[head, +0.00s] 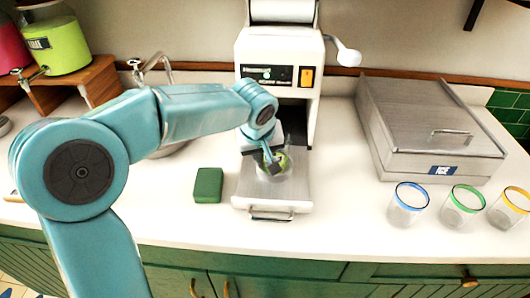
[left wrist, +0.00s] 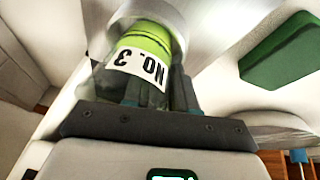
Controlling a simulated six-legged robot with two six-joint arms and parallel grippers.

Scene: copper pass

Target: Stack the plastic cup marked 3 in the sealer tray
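The plastic cup marked 3 (left wrist: 148,60) holds a green drink and a white label that reads "NO. 3" upside down in the left wrist view. It shows partly in the head view (head: 284,162), over the sealer tray (head: 242,196). My left gripper (head: 265,160) is at the cup, and its fingers (left wrist: 160,92) appear shut on its upper part. A pale ring shows around the cup's far end in the wrist view; whether the cup is fully seated there is unclear. My right gripper is not in view.
The sealer (head: 279,48) stands behind the tray, with a handle on its right. A green block (head: 208,186) lies left of the tray. An ice bin (head: 425,125) and cups with blue (head: 407,208), green (head: 462,212) and yellow (head: 508,211) rims stand at right.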

